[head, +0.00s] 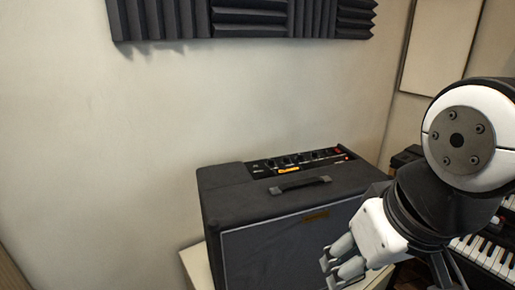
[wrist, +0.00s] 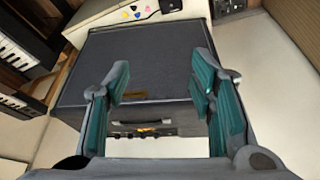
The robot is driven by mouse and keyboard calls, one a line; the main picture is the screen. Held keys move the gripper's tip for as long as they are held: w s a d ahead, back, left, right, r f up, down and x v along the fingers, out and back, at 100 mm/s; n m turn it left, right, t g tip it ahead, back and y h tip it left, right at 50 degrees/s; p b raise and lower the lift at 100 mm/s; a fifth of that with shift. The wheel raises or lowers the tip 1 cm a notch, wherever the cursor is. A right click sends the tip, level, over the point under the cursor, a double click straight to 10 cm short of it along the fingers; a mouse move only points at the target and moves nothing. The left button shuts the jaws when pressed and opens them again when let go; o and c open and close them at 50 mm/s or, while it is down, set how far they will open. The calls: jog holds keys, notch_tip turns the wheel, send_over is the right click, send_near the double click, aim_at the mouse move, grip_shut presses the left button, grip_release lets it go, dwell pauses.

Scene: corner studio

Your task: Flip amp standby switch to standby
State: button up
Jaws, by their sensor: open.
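A dark grey guitar amp (head: 290,236) stands against the wall in the head view. Its control panel (head: 297,162) lies at the top rear, with a row of knobs, an orange label and a red spot at the right end. A strap handle (head: 300,185) is in front of the panel. The standby switch is too small to make out. My gripper (head: 331,275) is in front of the amp's right part, apart from the panel. In the wrist view my gripper (wrist: 160,95) is open and empty, with the amp (wrist: 150,70) beyond its fingers.
Keyboards (head: 492,255) stand at the right, with another at the left of the wrist view (wrist: 28,45). The amp rests on a pale stand (head: 197,268). Dark acoustic foam (head: 240,20) hangs on the wall above. The space over the amp's left part is clear.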

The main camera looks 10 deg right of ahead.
jog(key=shift+w+r, duration=0.1)
jog(key=shift+w, duration=0.05)
jog(key=c, duration=0.4)
jog(key=shift+w+d+r+h, duration=0.15)
jog(key=shift+w+r, duration=0.15)
jog(key=shift+w, duration=0.3)
jog(key=shift+w+d+r+h, duration=0.15)
jog(key=shift+w+r, duration=0.15)
jog(key=shift+w, duration=0.3)
grip_shut()
jog(key=w+d+n+t+p, duration=0.1)
jog(key=w+d+n+p, duration=0.15)
jog(key=w, duration=1.15)
jog(key=w+d+n+p, duration=0.15)
jog(key=w+d, duration=0.25)
jog(key=w, duration=0.9)
jog(key=w+d+m+t+y+p, duration=0.1)
jog(key=w+d+t, duration=0.1)
jog(key=w+d, duration=0.4)
jog(key=w+d+m+t+y+p, duration=0.1)
jog(key=w+d+t, duration=0.2)
jog(key=w+d, duration=0.4)
jog(key=d+r, duration=0.1)
jog(key=d, duration=0.4)
jog(key=shift+w, duration=0.3)
jog(key=shift+f, duration=0.1)
